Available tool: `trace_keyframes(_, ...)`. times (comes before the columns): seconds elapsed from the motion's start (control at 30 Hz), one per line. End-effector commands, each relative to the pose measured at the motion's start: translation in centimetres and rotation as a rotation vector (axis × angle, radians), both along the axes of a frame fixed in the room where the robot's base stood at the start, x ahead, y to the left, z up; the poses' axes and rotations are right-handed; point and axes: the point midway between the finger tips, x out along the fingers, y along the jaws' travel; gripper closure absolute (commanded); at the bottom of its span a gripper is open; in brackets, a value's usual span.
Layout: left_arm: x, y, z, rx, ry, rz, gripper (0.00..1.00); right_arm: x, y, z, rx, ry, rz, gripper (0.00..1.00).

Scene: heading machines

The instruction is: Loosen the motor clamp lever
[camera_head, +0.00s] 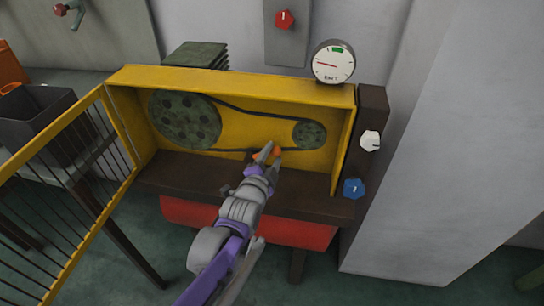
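A small orange lever (257,156), which looks like the motor clamp lever, sits low inside the yellow machine housing (230,80), under the belt. Orange shows on both sides of the fingers. I cannot tell whether the fingers are closed on it. A large dark green pulley (185,119) and a small one (309,134) carry a black belt (255,112). My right gripper is not in view.
The barred yellow guard (65,190) stands swung open at the left. A round gauge (333,62), a white knob (370,140) and a blue knob (353,188) are at the right. A red knob (284,19) is on the wall panel. A dark bin (35,115) stands far left.

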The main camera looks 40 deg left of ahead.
Motion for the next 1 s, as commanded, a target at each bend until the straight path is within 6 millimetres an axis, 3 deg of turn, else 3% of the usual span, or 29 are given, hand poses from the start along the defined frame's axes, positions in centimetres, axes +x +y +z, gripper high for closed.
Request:
trace_keyframes(0.17, -0.5, -0.2, 0.2, 0.0, -0.001, 0.001, 0.48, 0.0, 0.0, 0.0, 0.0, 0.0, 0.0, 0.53)
trace_keyframes(0.7, -7.3, -3.5, 1.4, 0.0, 0.0, 0.0, 0.48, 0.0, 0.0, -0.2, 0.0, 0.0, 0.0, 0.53)
trace_keyframes(1.0, -9.3, -4.5, 1.8, 0.0, 0.001, -0.001, 0.48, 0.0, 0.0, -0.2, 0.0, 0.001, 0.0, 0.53)
